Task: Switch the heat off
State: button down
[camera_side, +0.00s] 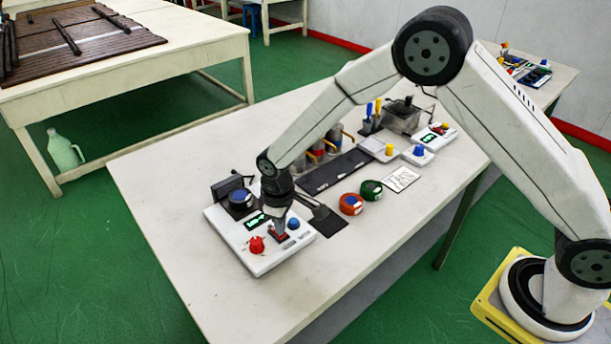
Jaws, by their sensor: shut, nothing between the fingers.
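A white control box (262,262) lies near the left end of the white table. It carries a red knob (257,245), a blue knob (293,223), a small green-lit display (257,221) and a dark red switch (279,236). A round dark holder with a blue top (240,198) sits at its back left. My gripper (279,229) points down over the box, shut and empty, with its tip at the dark red switch. I cannot tell whether it touches the switch, which is partly hidden by the fingers. The switch's position is too small to read.
A dark flat tool (327,221) lies right of the box. Red (351,204) and green (371,190) round items sit beyond it, near a dark tray (335,172). A second white box (435,137) stands farther back. The table's front left is clear.

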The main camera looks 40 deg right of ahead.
jog(key=shift+r, duration=3)
jog(key=shift+d, duration=0.1)
jog(key=shift+s+d+r, duration=0.1)
jog(key=shift+d+r, duration=0.05)
jog(key=s+d+r+m+t, duration=0.1)
jog(key=s+d+r+m, duration=0.1)
jog(key=s+d, duration=0.5)
jog(key=s+d+r+m+t, duration=0.1)
jog(key=s+d+r+m, duration=0.2)
jog(key=s+d, duration=0.4)
jog(key=s+m, duration=0.1)
jog(key=s, duration=0.3)
jog(key=shift+s+d+t, duration=0.15)
jog(key=shift+d+t, duration=0.15)
jog(key=shift+d, duration=0.05)
jog(key=shift+r, duration=0.15)
